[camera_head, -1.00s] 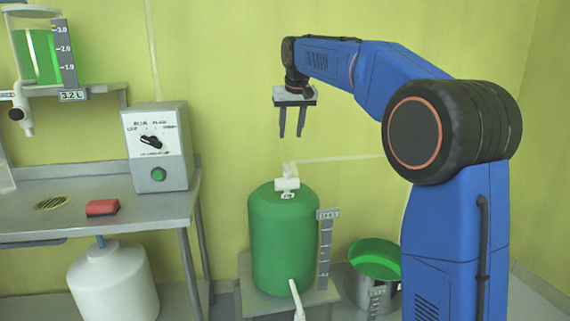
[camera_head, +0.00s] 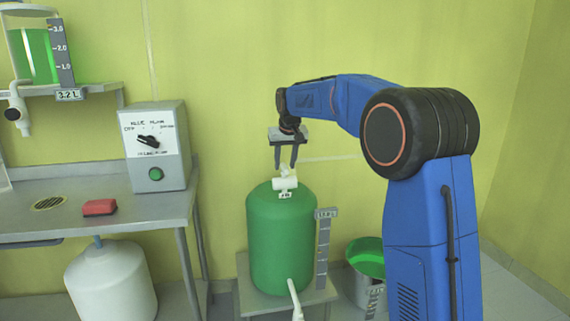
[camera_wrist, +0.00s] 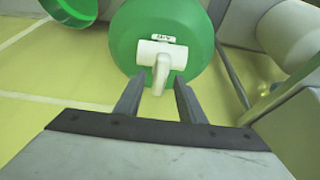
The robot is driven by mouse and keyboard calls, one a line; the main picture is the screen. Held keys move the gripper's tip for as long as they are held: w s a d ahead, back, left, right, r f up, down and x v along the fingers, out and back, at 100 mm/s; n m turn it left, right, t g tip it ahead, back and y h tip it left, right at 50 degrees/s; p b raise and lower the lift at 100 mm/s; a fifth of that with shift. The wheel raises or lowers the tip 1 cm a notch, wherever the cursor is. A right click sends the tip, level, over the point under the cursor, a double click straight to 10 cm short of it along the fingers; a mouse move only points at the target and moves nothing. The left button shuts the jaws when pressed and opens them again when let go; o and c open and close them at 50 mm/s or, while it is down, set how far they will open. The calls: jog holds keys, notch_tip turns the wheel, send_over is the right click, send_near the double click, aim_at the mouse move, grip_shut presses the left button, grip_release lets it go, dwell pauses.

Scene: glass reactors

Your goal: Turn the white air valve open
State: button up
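The white air valve (camera_head: 285,180) sits on top of the green tank (camera_head: 282,240), with a small label at its base. In the wrist view the white valve (camera_wrist: 161,60) shows a horizontal body and a handle pointing toward my gripper. My gripper (camera_head: 285,168) is open just above the valve in the head view. In the wrist view its two fingers (camera_wrist: 158,85) stand apart, with the end of the handle between or just beyond their tips. I cannot tell whether they touch it.
A grey control box (camera_head: 156,145) and a red sponge-like block (camera_head: 99,207) are on the metal table (camera_head: 150,215) at left. A bucket with green contents (camera_head: 366,258) stands right of the tank. A level scale (camera_head: 322,250) rises beside the tank. The wall is close behind.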

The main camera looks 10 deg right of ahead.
jog(key=shift+f, duration=0.15)
jog(key=shift+c, duration=0.2)
grip_shut()
